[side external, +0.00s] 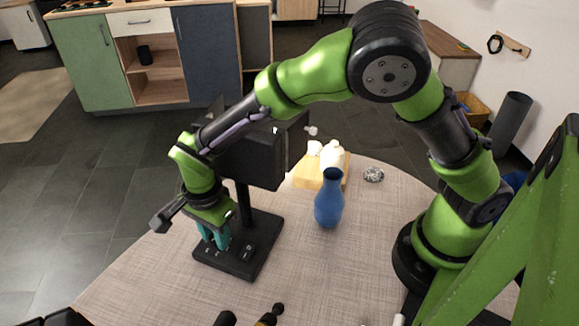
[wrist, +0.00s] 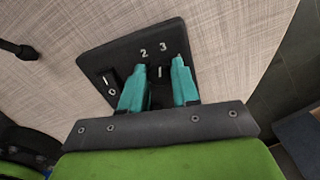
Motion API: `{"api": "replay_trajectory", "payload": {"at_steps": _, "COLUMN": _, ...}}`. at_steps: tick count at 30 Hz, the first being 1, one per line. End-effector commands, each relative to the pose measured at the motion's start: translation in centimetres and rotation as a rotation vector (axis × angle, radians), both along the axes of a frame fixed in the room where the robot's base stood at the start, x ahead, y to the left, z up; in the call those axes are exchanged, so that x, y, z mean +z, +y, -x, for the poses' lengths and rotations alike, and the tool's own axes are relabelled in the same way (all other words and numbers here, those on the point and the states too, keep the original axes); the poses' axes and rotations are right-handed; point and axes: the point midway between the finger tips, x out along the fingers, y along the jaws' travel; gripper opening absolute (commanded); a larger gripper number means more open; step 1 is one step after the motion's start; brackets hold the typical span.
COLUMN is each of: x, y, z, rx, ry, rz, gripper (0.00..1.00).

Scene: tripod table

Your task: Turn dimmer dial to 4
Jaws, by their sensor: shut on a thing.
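The black base (side external: 262,235) of a lamp stands on the table, with its large dark rectangular head (side external: 258,160) above it. My gripper (side external: 213,240) points down at the left part of this base. In the wrist view, my gripper's teal fingers (wrist: 158,90) are shut on the dimmer dial (wrist: 160,74), one on each side. The dial's white mark points up, close to the 3. The numerals 2 and 3 show on the base (wrist: 100,58); other numerals are hidden by the fingers. A rocker switch (wrist: 108,82) marked I and O sits left of the dial.
A blue vase (side external: 329,200) stands right of the lamp. Behind it are a wooden board (side external: 306,176) with white items and a glass-like dish (side external: 373,175). Dark objects (side external: 265,317) lie at the front edge. The table's left edge is near my gripper.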

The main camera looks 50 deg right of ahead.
Motion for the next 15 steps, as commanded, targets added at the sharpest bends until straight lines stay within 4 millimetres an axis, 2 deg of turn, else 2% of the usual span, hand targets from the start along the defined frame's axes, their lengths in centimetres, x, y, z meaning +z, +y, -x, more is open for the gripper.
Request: {"api": "replay_trajectory", "payload": {"at_steps": 15, "x": 0.13, "y": 0.05, "z": -0.13, "rx": -0.49, "ry": -0.003, "rz": -0.002, "gripper": 0.0}}
